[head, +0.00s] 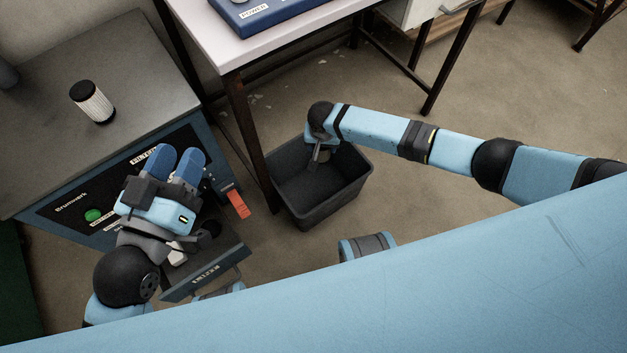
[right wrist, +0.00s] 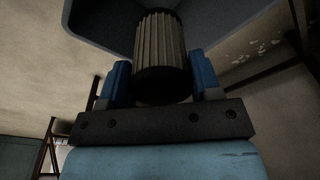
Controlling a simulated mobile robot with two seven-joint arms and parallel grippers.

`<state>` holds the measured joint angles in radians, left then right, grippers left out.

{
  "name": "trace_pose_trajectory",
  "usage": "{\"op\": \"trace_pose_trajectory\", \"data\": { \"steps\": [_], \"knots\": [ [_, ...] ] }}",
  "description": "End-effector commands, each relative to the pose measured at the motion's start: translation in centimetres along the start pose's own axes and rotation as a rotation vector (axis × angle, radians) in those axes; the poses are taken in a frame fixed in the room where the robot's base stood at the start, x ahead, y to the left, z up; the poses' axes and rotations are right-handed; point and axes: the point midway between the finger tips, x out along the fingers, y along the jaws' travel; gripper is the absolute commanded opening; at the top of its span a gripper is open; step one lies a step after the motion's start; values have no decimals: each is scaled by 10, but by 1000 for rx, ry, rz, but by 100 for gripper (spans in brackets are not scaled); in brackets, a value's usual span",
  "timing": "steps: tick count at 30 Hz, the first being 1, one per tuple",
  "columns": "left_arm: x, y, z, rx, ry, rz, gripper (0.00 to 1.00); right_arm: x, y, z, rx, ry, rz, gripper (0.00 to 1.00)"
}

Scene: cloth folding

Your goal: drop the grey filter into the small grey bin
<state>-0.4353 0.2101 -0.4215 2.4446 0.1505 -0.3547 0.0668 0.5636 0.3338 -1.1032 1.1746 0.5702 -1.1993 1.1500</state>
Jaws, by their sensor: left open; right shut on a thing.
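In the right wrist view my right gripper (right wrist: 160,85) is shut on the grey filter (right wrist: 158,45), a pleated cylinder with a dark end cap. The small grey bin (head: 339,202) stands on the floor in the head view, and its grey wall also shows beyond the filter in the right wrist view (right wrist: 215,20). In the head view my right gripper (head: 318,155) points down over the bin's opening; the filter cannot be made out there. My left gripper (head: 178,160) is open and empty in front of the blue cabinet.
A white pleated filter (head: 92,103) with dark ends stands on the cabinet's grey top (head: 150,75). An open drawer or flap (head: 208,272) juts out below my left gripper. A table (head: 285,42) has a dark leg close beside the bin. Floor right of the bin is clear.

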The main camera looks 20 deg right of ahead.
Motion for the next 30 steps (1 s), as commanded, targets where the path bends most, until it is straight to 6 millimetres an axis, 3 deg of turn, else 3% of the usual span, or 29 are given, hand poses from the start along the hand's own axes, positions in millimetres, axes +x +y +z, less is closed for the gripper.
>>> {"op": "trace_pose_trajectory", "data": {
  "steps": [3,10,16,28,29,30],
  "knots": [
    [0,-4,23,0,-56,5,43,15,0,1,-1,1,0,34],
    [0,-10,55,20,-152,20,43,35,0,4,-1,1,0,34],
    [6,-20,50,138,-88,26,43,48,0,5,-1,1,-1,34],
    [8,-23,44,178,-65,27,43,49,0,6,0,0,0,34],
    [8,-23,44,178,-65,27,43,49,0,6,0,0,0,63],
    [8,-23,44,177,-65,27,43,49,0,6,0,0,0,72]
  ]
}}
